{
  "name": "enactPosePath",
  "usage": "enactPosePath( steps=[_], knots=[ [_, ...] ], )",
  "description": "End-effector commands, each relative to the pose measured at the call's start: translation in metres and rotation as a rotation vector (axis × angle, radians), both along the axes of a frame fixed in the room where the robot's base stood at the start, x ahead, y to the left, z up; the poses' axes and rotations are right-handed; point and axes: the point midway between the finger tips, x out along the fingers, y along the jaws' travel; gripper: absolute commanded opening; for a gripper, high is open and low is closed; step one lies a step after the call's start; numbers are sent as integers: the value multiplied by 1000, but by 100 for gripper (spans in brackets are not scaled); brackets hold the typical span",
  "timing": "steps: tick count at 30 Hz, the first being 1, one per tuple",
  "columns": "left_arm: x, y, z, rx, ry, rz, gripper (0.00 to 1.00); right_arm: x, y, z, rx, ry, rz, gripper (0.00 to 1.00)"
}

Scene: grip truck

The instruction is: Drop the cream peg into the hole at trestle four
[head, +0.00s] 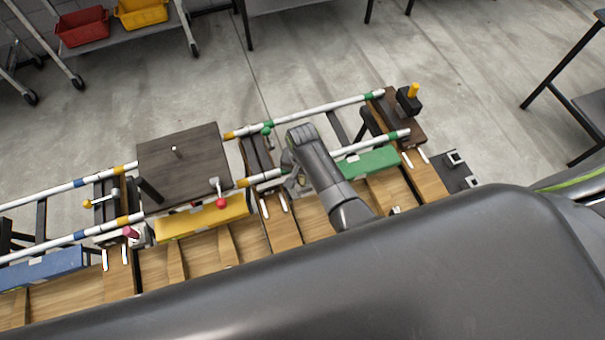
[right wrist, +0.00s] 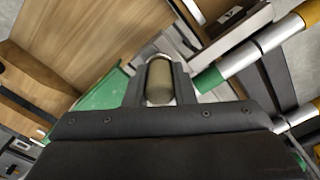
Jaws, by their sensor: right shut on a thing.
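My right gripper (right wrist: 159,84) is shut on a short rounded peg (right wrist: 159,78), seen end-on between its fingers in the right wrist view. It looks dull cream to olive in the shade and is taken as the cream peg. In the head view my right arm reaches over the rail, and the gripper (head: 298,183) is mostly hidden under its wrist, between the middle trestle (head: 258,150) and the green panel (head: 369,163). A trestle (head: 417,131) stands at the right end. I cannot tell which trestle is four, and no empty hole shows clearly. My left gripper is out of view.
White banded rails (head: 310,109) run across the trestles. A dark board (head: 185,160) lies over them at left, by the yellow panel (head: 203,217). A yellow peg (head: 413,90) stands upright in a black block at the right end. Open floor lies behind.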

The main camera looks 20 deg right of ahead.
Motion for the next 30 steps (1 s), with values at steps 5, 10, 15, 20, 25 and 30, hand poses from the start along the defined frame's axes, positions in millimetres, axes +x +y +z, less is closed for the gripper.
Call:
enactPosePath(
  steps=[5, 10, 15, 20, 25, 30],
  knots=[
    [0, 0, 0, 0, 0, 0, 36, 0, 0, 0, -1, -1, 0, 6],
    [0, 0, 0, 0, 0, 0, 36, 0, 0, 0, -1, -1, 0, 33],
    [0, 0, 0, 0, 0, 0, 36, 0, 0, 0, -1, -1, 0, 48],
    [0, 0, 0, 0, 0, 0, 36, 0, 0, 0, 0, 0, 0, 48],
    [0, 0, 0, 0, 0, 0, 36, 1, 0, 5, 1, -3, 0, 48],
    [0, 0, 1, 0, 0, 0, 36, 1, 0, 26, 1, -4, -1, 48]
  ],
)
